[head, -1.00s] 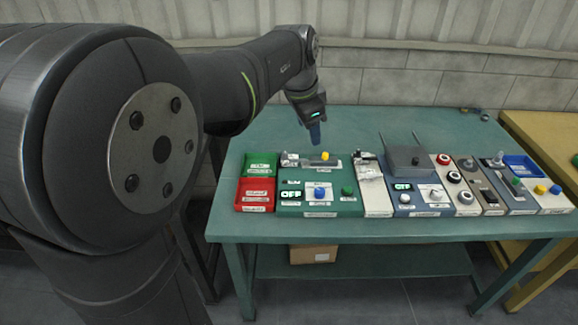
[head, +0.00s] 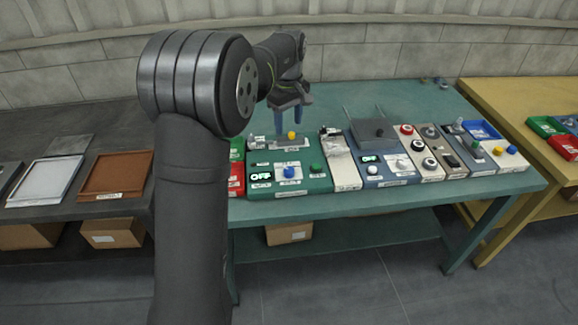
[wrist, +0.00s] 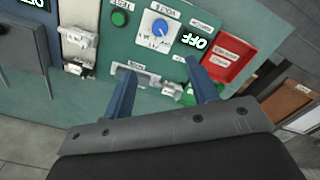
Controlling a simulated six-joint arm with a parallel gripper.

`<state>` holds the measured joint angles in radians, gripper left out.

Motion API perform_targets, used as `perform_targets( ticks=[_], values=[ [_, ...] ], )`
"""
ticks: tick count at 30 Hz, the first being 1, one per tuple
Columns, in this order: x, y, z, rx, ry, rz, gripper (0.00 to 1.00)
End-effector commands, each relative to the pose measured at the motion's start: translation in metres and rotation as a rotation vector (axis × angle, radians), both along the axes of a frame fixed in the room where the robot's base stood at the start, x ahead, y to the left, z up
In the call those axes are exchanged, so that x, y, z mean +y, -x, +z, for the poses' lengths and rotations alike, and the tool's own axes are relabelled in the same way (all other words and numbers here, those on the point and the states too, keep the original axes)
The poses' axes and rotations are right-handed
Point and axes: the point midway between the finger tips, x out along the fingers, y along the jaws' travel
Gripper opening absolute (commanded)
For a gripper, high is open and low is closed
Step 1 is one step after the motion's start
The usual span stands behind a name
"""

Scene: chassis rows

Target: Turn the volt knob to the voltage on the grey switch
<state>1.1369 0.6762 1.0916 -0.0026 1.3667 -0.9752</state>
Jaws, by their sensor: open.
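The blue volt knob (head: 289,172) sits on the front of a green panel, beside a display reading OFF (head: 261,177). In the wrist view the knob (wrist: 160,27) has a white dial around it; I cannot read its setting. I cannot tell for certain which part is the grey switch; a grey metal device (head: 335,142) on the cream panel right of the green one is a candidate, its label unreadable. My gripper (head: 290,124) is open and empty, its blue fingers apart above the panel's rear, near a yellow knob (head: 292,136). The volt knob lies beyond the fingertips in the wrist view.
A green button (head: 316,169) is right of the volt knob. A red bin (head: 237,181) adjoins the panel's left side. More panels with knobs and a grey box (head: 372,131) stand to the right. A dark bench with a brown tray (head: 116,174) is at left.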

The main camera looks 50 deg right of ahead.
Motion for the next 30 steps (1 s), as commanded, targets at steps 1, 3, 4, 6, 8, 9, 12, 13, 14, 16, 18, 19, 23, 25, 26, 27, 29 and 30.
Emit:
perform_targets(
  ticks=[1,3,4,6,8,9,12,13,14,16,18,19,23,25,26,27,29,30],
  values=[
    [-0.001,0.0,-0.002,0.001,-0.004,0.024,0.54],
    [-0.002,0.0,-0.005,0.001,-0.008,0.046,0.54],
    [-0.002,0.0,-0.007,0.002,-0.009,0.05,0.54],
    [-0.002,0.0,-0.012,0.002,-0.01,0.052,0.54],
    [-0.002,0.0,-0.02,0.002,-0.01,0.052,0.54],
    [-0.002,0.0,-0.026,0.003,-0.01,0.051,0.54],
    [-0.002,0.0,-0.047,0.003,-0.011,0.051,0.54],
    [-0.002,0.0,-0.053,0.003,-0.011,0.051,0.54],
    [-0.001,0.0,-0.06,0.003,-0.013,0.051,0.54],
    [-0.001,0.0,-0.075,0.003,-0.011,0.05,0.54],
    [-0.001,0.0,-0.091,0.003,-0.013,0.05,0.54],
    [-0.001,0.0,-0.098,0.003,-0.01,0.05,0.54],
    [-0.001,0.0,-0.126,0.003,-0.01,0.05,0.54],
    [-0.001,0.0,-0.14,0.003,-0.011,0.05,0.54],
    [-0.001,0.0,-0.145,0.002,-0.01,0.05,0.54],
    [-0.001,0.0,-0.151,0.002,-0.009,0.05,0.54],
    [-0.002,0.0,-0.159,0.002,-0.009,0.049,0.54],
    [-0.002,0.0,-0.164,0.002,-0.008,0.049,0.54]
  ],
)
